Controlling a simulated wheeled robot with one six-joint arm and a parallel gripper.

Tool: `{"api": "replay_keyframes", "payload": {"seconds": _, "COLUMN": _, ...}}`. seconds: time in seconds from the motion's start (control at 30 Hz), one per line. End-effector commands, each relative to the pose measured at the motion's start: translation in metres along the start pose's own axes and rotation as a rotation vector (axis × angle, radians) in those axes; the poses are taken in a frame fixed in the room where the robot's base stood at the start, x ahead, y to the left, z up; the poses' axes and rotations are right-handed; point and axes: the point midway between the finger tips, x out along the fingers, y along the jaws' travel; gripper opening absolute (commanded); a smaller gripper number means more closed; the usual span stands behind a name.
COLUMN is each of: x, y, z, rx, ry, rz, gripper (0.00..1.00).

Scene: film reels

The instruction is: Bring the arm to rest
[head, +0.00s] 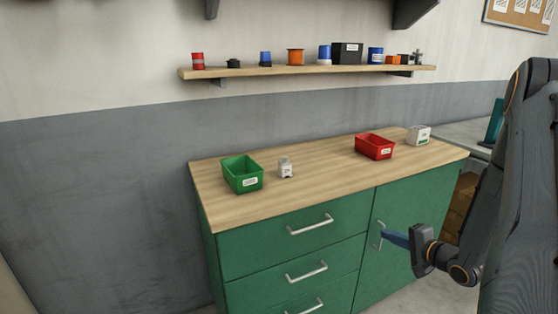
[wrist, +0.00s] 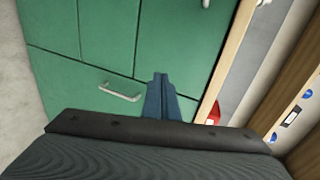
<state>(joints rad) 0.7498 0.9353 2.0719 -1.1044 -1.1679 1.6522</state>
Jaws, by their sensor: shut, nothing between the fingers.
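My gripper (head: 385,236) is at the lower right of the head view, in front of the green cabinet's door and close to a door handle. In the picture it overlaps the door; I cannot tell whether it touches it. Its blue fingers also show in the wrist view (wrist: 160,82), together and empty, pointing toward the green cabinet front. My dark arm comes down along the right side of the head view.
The green cabinet (head: 270,255) has a wooden top (head: 315,163) bearing a green bin (head: 243,174), a red bin (head: 374,147) and two small whitish items. A wall shelf (head: 270,72) above holds spools and a black box (head: 347,53). Bare wall lies left.

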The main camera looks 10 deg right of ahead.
Motion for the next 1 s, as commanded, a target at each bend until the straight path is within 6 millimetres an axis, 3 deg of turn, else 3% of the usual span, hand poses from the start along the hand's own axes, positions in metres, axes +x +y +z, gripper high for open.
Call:
{"api": "replay_keyframes", "payload": {"seconds": 0.2, "x": 0.016, "y": -0.028, "z": 0.015, "rx": -0.310, "ry": 0.063, "rz": 0.243, "gripper": 0.00}}
{"api": "replay_keyframes", "payload": {"seconds": 0.37, "x": 0.005, "y": -0.047, "z": 0.045, "rx": -0.560, "ry": 0.054, "rz": 0.487, "gripper": 0.00}}
{"api": "replay_keyframes", "payload": {"seconds": 0.57, "x": -0.039, "y": -0.062, "z": 0.110, "rx": -0.798, "ry": -0.084, "rz": 0.764, "gripper": 0.00}}
{"api": "replay_keyframes", "payload": {"seconds": 0.7, "x": -0.085, "y": -0.067, "z": 0.172, "rx": -0.920, "ry": -0.272, "rz": 0.913, "gripper": 0.00}}
{"api": "replay_keyframes", "payload": {"seconds": 0.9, "x": -0.153, "y": -0.069, "z": 0.259, "rx": -1.024, "ry": -0.584, "rz": 1.008, "gripper": 0.00}}
{"api": "replay_keyframes", "payload": {"seconds": 1.0, "x": -0.176, "y": -0.068, "z": 0.286, "rx": -1.047, "ry": -0.693, "rz": 1.016, "gripper": 0.00}}
